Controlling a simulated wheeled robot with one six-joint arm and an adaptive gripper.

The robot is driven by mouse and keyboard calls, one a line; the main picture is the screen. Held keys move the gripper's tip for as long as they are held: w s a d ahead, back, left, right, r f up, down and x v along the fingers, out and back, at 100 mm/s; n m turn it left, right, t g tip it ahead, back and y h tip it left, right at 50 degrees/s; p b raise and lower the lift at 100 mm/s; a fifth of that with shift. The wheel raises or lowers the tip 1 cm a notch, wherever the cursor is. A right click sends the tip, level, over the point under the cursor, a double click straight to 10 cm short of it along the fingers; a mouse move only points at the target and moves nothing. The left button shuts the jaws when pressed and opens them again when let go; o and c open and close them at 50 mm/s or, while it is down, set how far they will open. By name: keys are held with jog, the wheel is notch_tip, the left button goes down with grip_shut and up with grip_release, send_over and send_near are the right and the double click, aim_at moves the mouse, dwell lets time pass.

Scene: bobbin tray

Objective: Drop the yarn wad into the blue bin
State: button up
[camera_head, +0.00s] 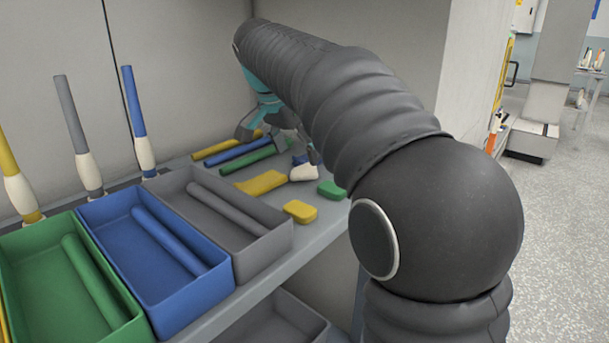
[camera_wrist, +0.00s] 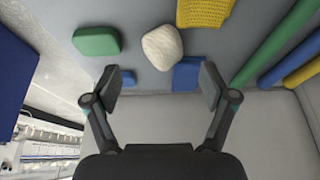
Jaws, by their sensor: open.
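The yarn wad looks like the cream, rounded lump (camera_head: 303,173) on the grey shelf in the head view. In the wrist view the wad (camera_wrist: 163,47) lies beyond my fingertips, roughly centred between them and apart from both. My gripper (camera_wrist: 160,83) is open and empty. In the head view my gripper (camera_head: 281,140) hangs over the back of the shelf, partly hidden by my arm. The blue bin (camera_head: 222,268) stands at the left between a green and a grey bin, with a blue rod lying in it.
A yellow block (camera_head: 300,211) sits beside the grey bin (camera_head: 265,250). Coloured rods (camera_head: 247,158) lie near the back wall.

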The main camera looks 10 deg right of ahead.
aim_at(301, 167)
jog(key=shift+w+x, duration=0.2)
jog(key=shift+x, duration=2.45)
jog(key=shift+a, duration=0.15)
jog(key=c, duration=0.9)
jog(key=shift+r, duration=0.1)
jog(key=shift+c, duration=0.2)
notch_tip(301, 167, up, 4)
jog(key=s+d+r, duration=0.1)
jog(key=d+r, duration=0.2)
jog(key=d, duration=0.2)
jog(key=s+d+r+p, duration=0.1)
jog(key=d+r, duration=0.3)
jog(key=d, duration=0.2)
jog(key=shift+s, duration=0.35)
